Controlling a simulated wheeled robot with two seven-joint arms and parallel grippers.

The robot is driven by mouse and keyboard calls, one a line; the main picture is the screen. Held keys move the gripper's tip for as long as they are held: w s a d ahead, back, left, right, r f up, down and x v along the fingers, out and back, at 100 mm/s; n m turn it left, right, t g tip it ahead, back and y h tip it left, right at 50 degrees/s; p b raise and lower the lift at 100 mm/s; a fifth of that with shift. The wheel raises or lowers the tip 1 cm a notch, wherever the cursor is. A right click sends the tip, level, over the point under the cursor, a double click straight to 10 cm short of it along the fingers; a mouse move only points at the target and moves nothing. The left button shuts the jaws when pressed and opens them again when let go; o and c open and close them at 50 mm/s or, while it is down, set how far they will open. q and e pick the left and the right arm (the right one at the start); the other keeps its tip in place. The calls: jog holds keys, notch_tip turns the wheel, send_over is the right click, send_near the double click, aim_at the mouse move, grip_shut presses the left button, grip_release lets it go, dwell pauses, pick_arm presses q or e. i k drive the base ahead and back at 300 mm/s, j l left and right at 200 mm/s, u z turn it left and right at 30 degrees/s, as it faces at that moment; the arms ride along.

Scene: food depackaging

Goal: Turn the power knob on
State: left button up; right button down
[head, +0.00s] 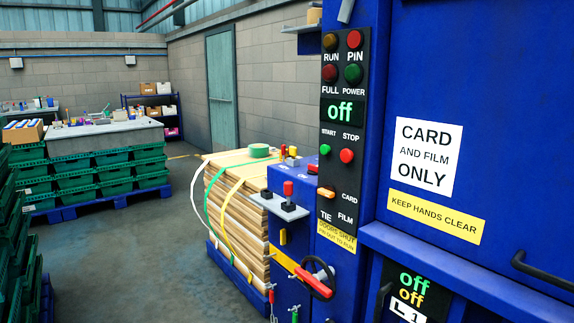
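The blue baler's black control panel (341,140) is at the right of centre in the head view. Its display (340,112) reads "off" in green. Above the POWER label is a dark green round light or knob (353,74); I cannot tell which. A green START button (325,149), a red STOP button (346,156) and an orange selector (326,193) by CARD and FILM sit below the display. Lower left, a red-handled lever (313,283) with a yellow bar crosses a black ring (322,270). Neither of my grippers is in view.
A lower display (411,288) also reads "off". A strapped stack of flat card (236,205) stands left of the baler. Green crates (108,172) on a blue pallet are further left, with more crates (20,240) at the left edge. The floor between (140,260) is clear.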

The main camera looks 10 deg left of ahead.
aim_at(313, 170)
jog(key=i+j+u, duration=0.1)
jog(key=i+j, duration=0.15)
jog(key=i+j+z, duration=0.1)
jog(key=z, duration=0.35)
jog(key=j+z, duration=0.25)
jog(key=z, duration=0.2)
jog(key=i+j+z, duration=0.25)
jog(key=j, duration=0.55)
jog(key=j+z, duration=0.3)
jog(key=j, duration=1.75)
